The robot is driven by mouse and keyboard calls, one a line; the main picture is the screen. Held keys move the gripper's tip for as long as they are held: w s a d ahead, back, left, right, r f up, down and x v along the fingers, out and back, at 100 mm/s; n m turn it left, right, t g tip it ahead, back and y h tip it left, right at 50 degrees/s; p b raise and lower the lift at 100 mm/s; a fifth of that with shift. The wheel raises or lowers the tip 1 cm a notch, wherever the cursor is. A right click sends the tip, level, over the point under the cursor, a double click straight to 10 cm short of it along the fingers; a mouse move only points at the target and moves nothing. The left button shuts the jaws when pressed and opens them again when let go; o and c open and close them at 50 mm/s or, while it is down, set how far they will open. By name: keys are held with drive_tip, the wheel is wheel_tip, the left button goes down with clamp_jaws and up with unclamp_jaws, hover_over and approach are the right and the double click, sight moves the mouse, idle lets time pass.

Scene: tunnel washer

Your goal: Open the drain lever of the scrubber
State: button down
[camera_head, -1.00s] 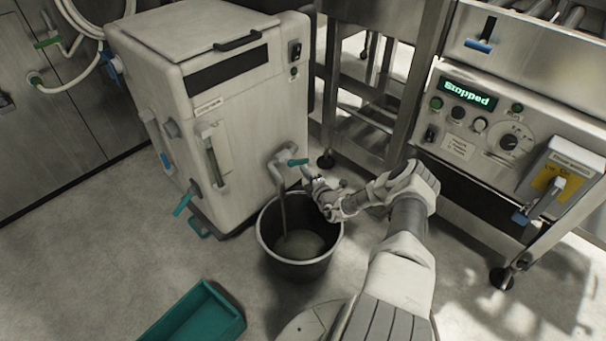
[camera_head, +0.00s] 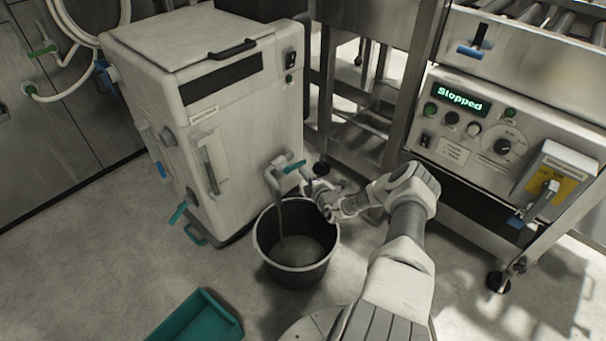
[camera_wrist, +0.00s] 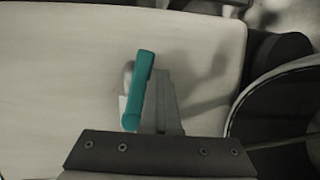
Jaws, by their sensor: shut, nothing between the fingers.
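The scrubber (camera_head: 235,135) is a pale box at centre left in the head view. Its teal drain lever (camera_head: 294,167) sits on the grey tap low on its right side, angled up to the right. The lever (camera_wrist: 138,92) stands close in the wrist view, tilted slightly, in front of a grey tap body. My gripper (camera_head: 313,187) is shut and empty, just right of and below the lever; contact cannot be told. A black bucket (camera_head: 292,275) under the tap holds greyish liquid. A grey streak runs from the spout into it; whether pipe or flow is unclear.
A teal bin (camera_head: 198,318) lies on the floor at the front. A steel-framed machine with a control panel (camera_head: 470,130) reading "Stopped" stands at the right. Another teal handle (camera_head: 178,212) sits on the scrubber's left.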

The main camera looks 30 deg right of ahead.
drive_tip(key=shift+w+d+r, duration=0.2)
drive_tip(key=shift+d+r, duration=0.1)
drive_tip(key=shift+d, duration=0.15)
idle(0.5)
drive_tip(key=s+r+p, duration=0.1)
drive_tip(key=s+p, duration=0.5)
drive_tip(key=s, duration=0.4)
drive_tip(key=shift+r, duration=0.2)
drive_tip(key=shift+w+r, duration=0.1)
